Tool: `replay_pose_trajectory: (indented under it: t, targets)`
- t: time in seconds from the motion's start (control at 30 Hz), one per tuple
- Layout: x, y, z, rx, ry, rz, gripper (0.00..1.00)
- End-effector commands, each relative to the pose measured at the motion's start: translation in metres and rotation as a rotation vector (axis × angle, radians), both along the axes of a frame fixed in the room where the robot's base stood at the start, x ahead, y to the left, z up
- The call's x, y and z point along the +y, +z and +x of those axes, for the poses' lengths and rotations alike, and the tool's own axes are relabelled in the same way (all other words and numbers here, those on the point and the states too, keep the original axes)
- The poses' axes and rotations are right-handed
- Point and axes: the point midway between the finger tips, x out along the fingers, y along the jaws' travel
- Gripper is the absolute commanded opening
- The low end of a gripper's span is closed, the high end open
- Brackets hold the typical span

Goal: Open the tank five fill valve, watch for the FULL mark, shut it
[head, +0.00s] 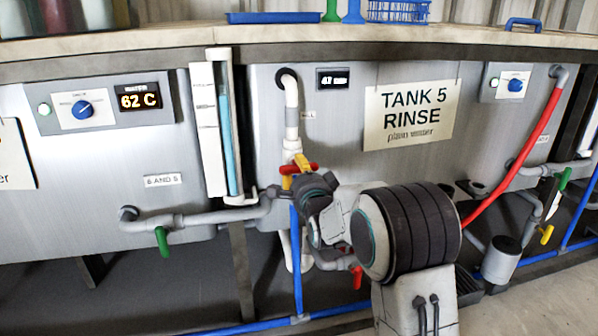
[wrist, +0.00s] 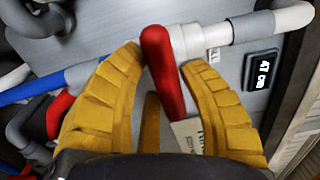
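The tank five sign (head: 408,118) reads "TANK 5 RINSE plain water". The white fill pipe (head: 292,115) comes down left of it. Its red valve handle (head: 312,168) lies crosswise to the pipe. My gripper (head: 294,173) is at this valve. In the wrist view the red handle (wrist: 162,70) stands between the yellow fingertips of my gripper (wrist: 164,58), with a narrow gap at the right finger; contact on the left is unclear. A sight gauge (head: 210,120) at the tank's left edge holds a blue column topping out below its upper end. Its marks are unreadable.
A lower red handle (head: 357,277), a green handle (head: 162,241) and a blue pipe (head: 297,265) are near my arm. A sloping red pipe (head: 515,165) is at right. Open floor lies at lower right.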

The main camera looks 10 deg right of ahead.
Motion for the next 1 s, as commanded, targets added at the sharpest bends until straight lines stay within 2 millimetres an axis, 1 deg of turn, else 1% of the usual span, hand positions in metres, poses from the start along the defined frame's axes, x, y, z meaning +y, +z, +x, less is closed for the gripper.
replay_pose_trajectory:
  t: [0.03, 0.3, 0.4, 0.67, 0.87, 1.0]
  targets:
    - [0.0000, 0.0001, -0.0001, 0.000, 0.000, 0.000, 0.31]
    - [0.0000, 0.0000, -0.0001, 0.000, 0.000, 0.000, 0.07]
    - [0.0000, 0.0001, -0.0001, 0.000, 0.000, 0.000, 0.00]
    - [-0.0002, 0.0002, 0.0000, 0.000, 0.000, -0.035, 0.00]
    - [-0.0008, 0.0004, 0.0000, 0.000, -0.001, -0.148, 0.00]
    - [-0.0014, 0.0006, 0.0001, 0.000, -0.002, -0.267, 0.00]
